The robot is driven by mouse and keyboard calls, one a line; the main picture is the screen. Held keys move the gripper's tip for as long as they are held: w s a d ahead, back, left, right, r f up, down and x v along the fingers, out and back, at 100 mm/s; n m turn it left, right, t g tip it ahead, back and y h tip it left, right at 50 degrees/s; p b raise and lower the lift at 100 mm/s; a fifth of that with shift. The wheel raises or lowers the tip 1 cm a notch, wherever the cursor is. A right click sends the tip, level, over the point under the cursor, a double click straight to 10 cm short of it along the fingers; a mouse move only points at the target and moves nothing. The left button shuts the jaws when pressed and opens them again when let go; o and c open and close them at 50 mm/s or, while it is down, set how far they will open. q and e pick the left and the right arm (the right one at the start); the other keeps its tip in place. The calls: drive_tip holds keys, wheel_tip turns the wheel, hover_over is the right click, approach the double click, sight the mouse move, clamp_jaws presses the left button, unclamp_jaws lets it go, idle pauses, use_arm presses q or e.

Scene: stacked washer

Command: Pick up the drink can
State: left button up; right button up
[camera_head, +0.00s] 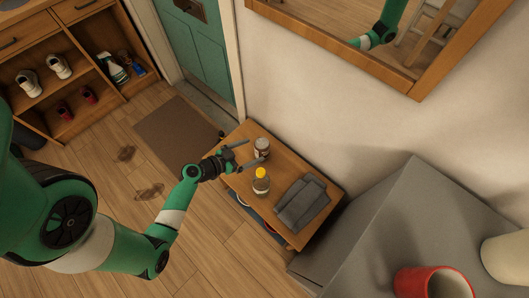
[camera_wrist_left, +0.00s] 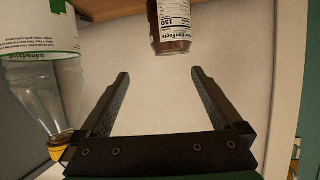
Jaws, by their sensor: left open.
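The drink can (camera_head: 262,147) stands on the small wooden table, near the wall. In the left wrist view the can (camera_wrist_left: 172,25) shows at the top, upside down, with a white nutrition label on a dark brown body; part of it is cut off by the frame. My left gripper (camera_head: 249,154) is open, with its fingers pointing toward the can. In the left wrist view the gap between the fingertips (camera_wrist_left: 160,72) is empty, and the can appears beyond it, slightly right of centre. My right gripper is not in view.
A clear bottle with a yellow cap (camera_head: 261,184) stands close beside the left gripper. It also shows in the left wrist view (camera_wrist_left: 50,85). A folded grey cloth (camera_head: 302,201) lies on the wooden table (camera_head: 328,190). A grey surface with a red mug (camera_head: 432,283) is at lower right.

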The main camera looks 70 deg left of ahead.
sight(256, 149)
use_arm(q)
drive_tip(key=f, duration=0.1)
drive_tip(key=s+f, duration=0.1)
drive_tip(key=shift+f+b, duration=0.4)
drive_tip(key=shift+s+a+n, duration=0.2)
drive_tip(key=shift+n, duration=0.1)
drive_tip(key=shift+a+r+y, duration=0.15)
drive_tip(key=shift+a+y, duration=0.15)
drive_tip(key=shift+w+a, duration=0.15)
drive_tip(key=shift+w, duration=0.15)
drive_tip(key=b+x, duration=0.1)
drive_tip(key=x, duration=0.5)
drive_tip(key=shift+w+f+b, duration=0.3)
drive_tip(key=shift+f+b, duration=0.1)
drive_tip(key=shift+b, duration=0.05)
drive_tip(key=x, duration=0.1)
drive_tip(key=b+x, duration=0.1)
drive_tip(key=x, duration=0.2)
drive_tip(key=shift+w+a, duration=0.15)
drive_tip(key=shift+a, duration=0.2)
drive_tip(key=shift+d, duration=0.1)
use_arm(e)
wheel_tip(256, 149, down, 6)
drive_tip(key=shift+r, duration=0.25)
use_arm(q)
clamp_jaws()
